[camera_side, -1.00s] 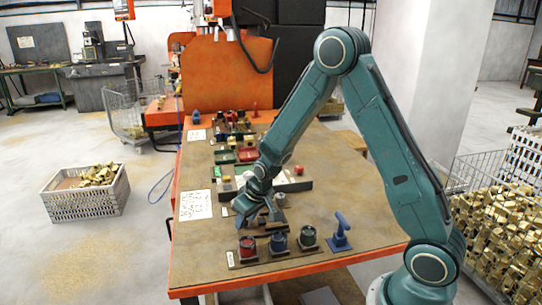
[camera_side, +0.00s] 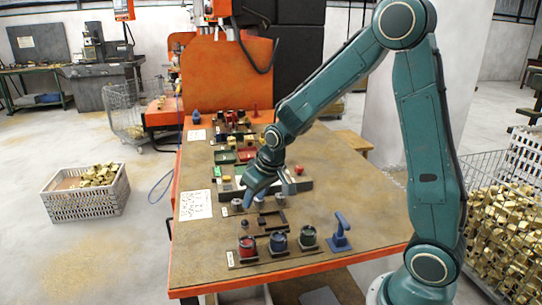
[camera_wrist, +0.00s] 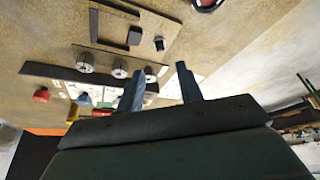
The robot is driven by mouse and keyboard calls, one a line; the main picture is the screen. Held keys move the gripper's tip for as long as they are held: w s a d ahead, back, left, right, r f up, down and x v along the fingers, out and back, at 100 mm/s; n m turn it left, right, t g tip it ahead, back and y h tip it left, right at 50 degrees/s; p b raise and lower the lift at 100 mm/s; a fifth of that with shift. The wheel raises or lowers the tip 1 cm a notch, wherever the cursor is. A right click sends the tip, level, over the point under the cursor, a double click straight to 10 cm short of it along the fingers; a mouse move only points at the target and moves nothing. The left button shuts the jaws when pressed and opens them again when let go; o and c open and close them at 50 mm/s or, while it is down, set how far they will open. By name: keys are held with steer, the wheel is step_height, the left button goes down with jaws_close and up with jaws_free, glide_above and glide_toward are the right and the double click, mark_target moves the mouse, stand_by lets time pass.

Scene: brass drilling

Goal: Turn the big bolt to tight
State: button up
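I cannot tell surely which is the big bolt. In the side view a metal piece (camera_side: 280,198) shows just right of my gripper (camera_side: 253,198). In the wrist view my gripper (camera_wrist: 162,88) has its two blue fingers spread apart with nothing between them. The fingers overlap the row in the picture; contact cannot be told.
A dark frame (camera_wrist: 135,14) lies beside the row. A long grey block (camera_side: 300,184) is behind. The table's right side is clear.

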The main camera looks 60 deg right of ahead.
steer(key=shift+v, duration=2)
steer(key=shift+s, duration=0.1)
steer(key=s+a+r, duration=0.2)
steer(key=s+r, duration=0.1)
steer(key=s, duration=0.4)
steer(key=s+a+r+n, duration=0.1)
steer(key=s+a+r, duration=0.1)
steer(key=s+r, duration=0.2)
steer(key=s+a+r+t, duration=0.1)
steer(key=s+r, duration=0.3)
steer(key=s, duration=0.6)
steer(key=shift+s+a+n+y, duration=0.3)
steer(key=shift+a+n, duration=0.1)
steer(key=shift+a, duration=0.35)
